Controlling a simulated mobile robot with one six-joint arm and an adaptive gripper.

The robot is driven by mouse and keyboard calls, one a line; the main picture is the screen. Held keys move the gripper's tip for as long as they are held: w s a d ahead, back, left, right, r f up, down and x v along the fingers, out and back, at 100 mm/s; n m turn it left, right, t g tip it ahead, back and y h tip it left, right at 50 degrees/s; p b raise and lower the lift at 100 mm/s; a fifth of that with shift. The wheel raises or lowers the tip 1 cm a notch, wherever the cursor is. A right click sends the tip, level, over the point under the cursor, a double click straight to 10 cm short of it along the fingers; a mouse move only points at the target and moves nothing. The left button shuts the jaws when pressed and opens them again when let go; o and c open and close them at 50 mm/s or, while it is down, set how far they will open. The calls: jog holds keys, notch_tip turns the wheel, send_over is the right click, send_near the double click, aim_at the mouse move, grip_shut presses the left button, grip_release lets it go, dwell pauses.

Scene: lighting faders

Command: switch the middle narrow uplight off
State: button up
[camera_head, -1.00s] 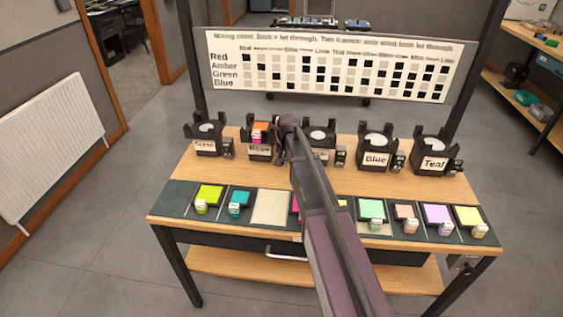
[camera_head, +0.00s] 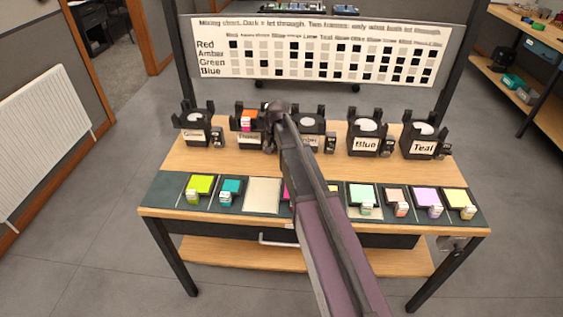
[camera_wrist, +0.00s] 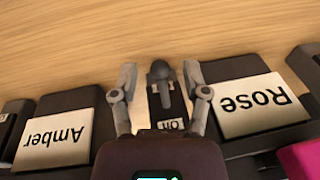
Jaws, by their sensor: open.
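Five black uplights stand in a row at the back of the bench. The middle uplight (camera_head: 308,127) has a label partly hidden by my arm; the wrist view shows an Amber label (camera_wrist: 53,137). To its left in the head view is the Rose uplight (camera_head: 247,123), holding an orange and pink block. In the wrist view, a small black switch (camera_wrist: 169,102) with an "On" tag stands between the Amber and Rose labels. My gripper (camera_wrist: 160,92) is open, with one finger on each side of this switch's upright lever. Whether the fingers touch it cannot be told.
Blue (camera_head: 365,131) and Teal (camera_head: 423,136) uplights stand to the right, Green (camera_head: 193,127) to the left, each with a small switch box. Coloured squares lie along the dark front strip (camera_head: 150,192). A mixing chart (camera_head: 320,25) stands behind.

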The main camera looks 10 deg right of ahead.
jog(key=shift+w+r, duration=0.1)
jog(key=shift+r, duration=0.05)
jog(key=shift+r+g+y+p, duration=0.15)
jog(key=shift+g+y+p, duration=0.2)
jog(key=shift+g, duration=0.25)
jog(key=shift+r+g, duration=0.25)
jog(key=shift+g, duration=0.05)
jog(key=r+p, duration=0.2)
jog(key=p, duration=0.1)
jog(key=shift+s+d+r, duration=0.15)
jog(key=shift+s, duration=0.05)
notch_tip(320, 180, up, 11)
jog(key=d+p, duration=0.1)
jog(key=p, duration=1)
jog(key=s+a+f+n+h+b, duration=0.1)
jog(key=s+n, duration=0.3)
jog(key=s, duration=2.3)
jog(key=shift+s+f+b, duration=0.15)
jog(key=shift+f+b, duration=0.5)
jog(key=shift+a+h, duration=0.15)
jog(key=shift+h, duration=0.1)
